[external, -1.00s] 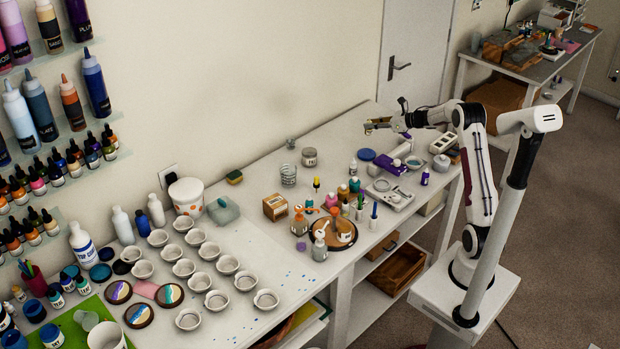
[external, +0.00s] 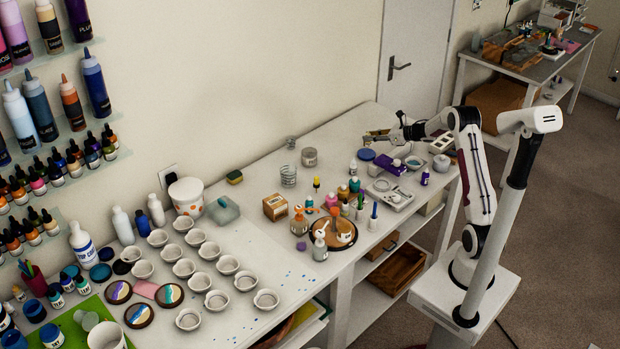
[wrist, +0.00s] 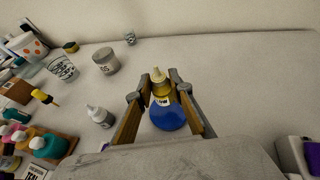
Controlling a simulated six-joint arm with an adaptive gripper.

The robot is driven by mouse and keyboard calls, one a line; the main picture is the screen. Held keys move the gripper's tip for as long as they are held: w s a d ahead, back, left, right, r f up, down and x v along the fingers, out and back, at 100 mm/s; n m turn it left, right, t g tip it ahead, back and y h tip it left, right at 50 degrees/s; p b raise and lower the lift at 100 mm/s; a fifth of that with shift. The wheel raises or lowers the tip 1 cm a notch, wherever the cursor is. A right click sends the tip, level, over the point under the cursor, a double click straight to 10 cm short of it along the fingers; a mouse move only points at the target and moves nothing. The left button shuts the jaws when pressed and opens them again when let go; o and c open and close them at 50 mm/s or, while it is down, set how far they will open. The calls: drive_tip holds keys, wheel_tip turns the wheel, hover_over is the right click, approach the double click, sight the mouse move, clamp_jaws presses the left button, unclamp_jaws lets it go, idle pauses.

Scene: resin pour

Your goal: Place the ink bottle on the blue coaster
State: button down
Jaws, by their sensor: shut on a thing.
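My gripper (wrist: 162,98) is shut on a small ink bottle (wrist: 160,88) with a yellow body and a pale yellow tip, upright between the two fingers in the wrist view. The round blue coaster (wrist: 168,118) shows just below the bottle in that view, partly covered by it and the fingers. In the external view my gripper (external: 376,136) is low over the back of the table, slightly behind the coaster (external: 367,154). The bottle is too small to make out there. I cannot tell whether it touches the coaster or the table.
A white dropper bottle (wrist: 100,116) stands left of the coaster. A grey jar (wrist: 105,61) and a glass cup (wrist: 62,67) stand farther left. A purple box (external: 391,165) is right of the coaster. The table behind the gripper is clear up to the wall.

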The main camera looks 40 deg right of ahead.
sight(370, 144)
drive_tip(key=shift+f, duration=0.15)
drive_tip(key=shift+f, duration=1.75)
drive_tip(key=shift+f, duration=0.1)
drive_tip(key=c, duration=1.8)
unclamp_jaws()
drive_tip(key=shift+s, duration=0.1)
drive_tip(key=v, duration=1.2)
